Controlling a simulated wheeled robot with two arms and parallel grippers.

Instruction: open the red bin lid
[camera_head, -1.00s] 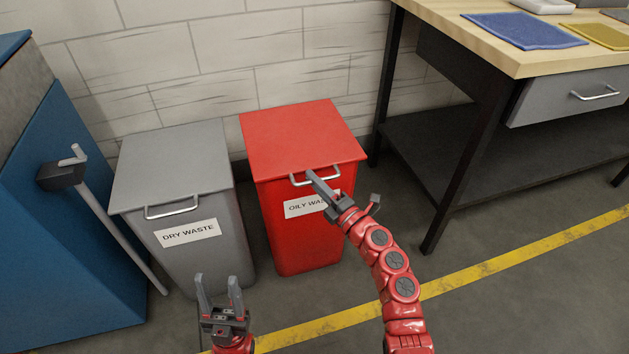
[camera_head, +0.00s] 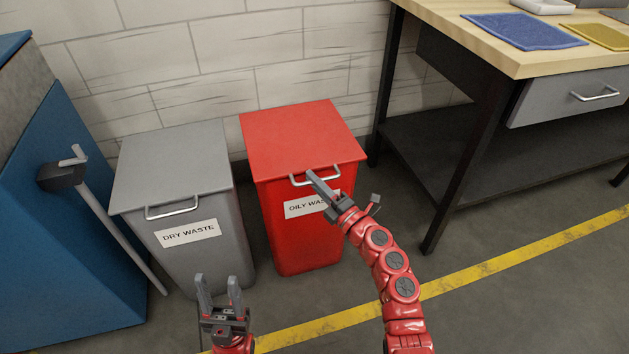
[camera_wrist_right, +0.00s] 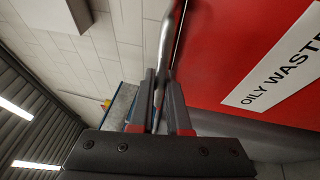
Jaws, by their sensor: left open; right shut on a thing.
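The red bin (camera_head: 297,235), labelled "OILY WASTE", stands against the wall with its flat red lid (camera_head: 300,138) closed. A silver handle (camera_head: 300,180) runs along the lid's front edge. My right gripper (camera_head: 314,178) reaches up to this handle and is shut on it. In the right wrist view the handle bar (camera_wrist_right: 165,50) passes between the fingers of the right gripper (camera_wrist_right: 163,88), beside the red bin front (camera_wrist_right: 225,55). My left gripper (camera_head: 219,284) is open and empty, low in front of the grey bin.
A grey bin (camera_head: 205,262) labelled "DRY WASTE" stands close on the left, its lid closed. A blue cabinet (camera_head: 75,240) with a lever is further left. A workbench (camera_head: 470,45) with dark legs stands on the right. Floor in front is clear, with a yellow line (camera_head: 500,252).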

